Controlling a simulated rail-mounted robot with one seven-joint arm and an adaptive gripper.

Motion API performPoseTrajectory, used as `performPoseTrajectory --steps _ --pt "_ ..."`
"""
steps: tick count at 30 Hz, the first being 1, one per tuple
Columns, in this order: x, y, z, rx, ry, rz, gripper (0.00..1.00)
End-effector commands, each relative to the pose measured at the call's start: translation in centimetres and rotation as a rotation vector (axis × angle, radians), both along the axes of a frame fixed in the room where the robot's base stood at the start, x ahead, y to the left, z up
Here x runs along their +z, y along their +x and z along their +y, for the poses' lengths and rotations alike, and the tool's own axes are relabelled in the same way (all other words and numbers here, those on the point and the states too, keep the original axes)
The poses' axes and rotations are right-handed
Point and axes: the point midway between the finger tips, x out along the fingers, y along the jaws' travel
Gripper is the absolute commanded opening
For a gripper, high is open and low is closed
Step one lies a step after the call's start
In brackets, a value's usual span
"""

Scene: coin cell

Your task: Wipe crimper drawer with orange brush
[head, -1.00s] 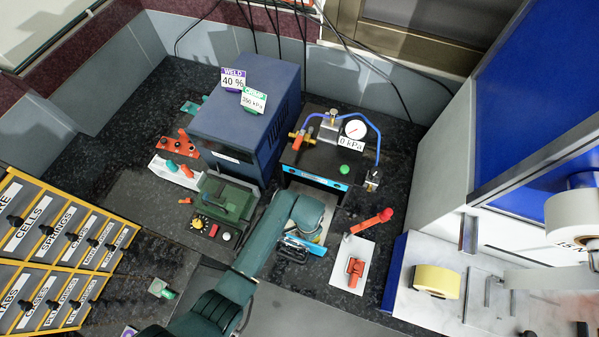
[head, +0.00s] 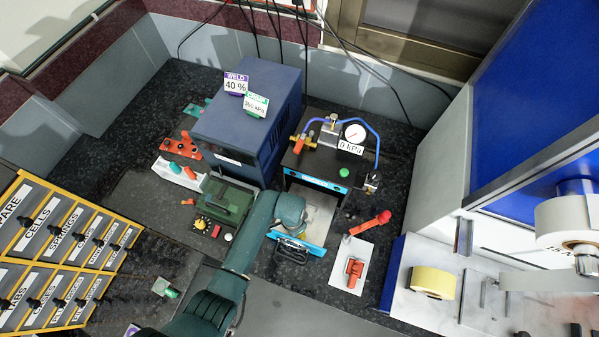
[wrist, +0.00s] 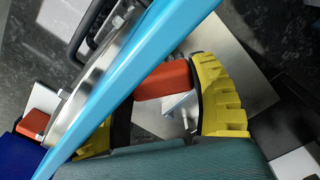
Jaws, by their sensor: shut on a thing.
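The crimper (head: 322,172) is a black box with a blue front edge and a gauge reading 0 kPa. Its metal drawer (head: 319,215) is pulled out, with a blue front plate (head: 312,247) and a dark handle. The blue front plate crosses the wrist view diagonally (wrist: 130,80). My gripper (wrist: 165,90) has yellow finger pads, shut on the orange brush (wrist: 162,80). A pale tip shows below the brush's orange body; whether it touches the drawer, I cannot tell. In the head view my wrist hides the brush and part of the drawer.
Right of the drawer, a white mat (head: 340,281) bears an orange item (head: 354,269), with a red-orange handled thing (head: 370,222) behind it. A dark green device (head: 228,199) and the blue welder box (head: 245,125) stand left. A labelled drawer rack (head: 60,250) is far left.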

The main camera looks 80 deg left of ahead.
Motion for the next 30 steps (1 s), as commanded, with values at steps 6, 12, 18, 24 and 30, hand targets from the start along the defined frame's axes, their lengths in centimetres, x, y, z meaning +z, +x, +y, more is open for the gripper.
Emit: performPoseTrajectory --steps 6,12,18,24,30 --pt "0.0 -1.6 1.0 0.002 -0.002 0.002 0.28" --pt "-0.1 -1.7 1.1 -0.001 -0.001 0.002 0.28" --pt "0.7 -1.7 1.1 -0.001 -0.001 0.002 0.28" --pt "3.1 -1.7 1.1 -0.001 -0.002 0.002 0.28" --pt "5.3 -1.6 1.1 -0.001 -0.002 0.002 0.28"
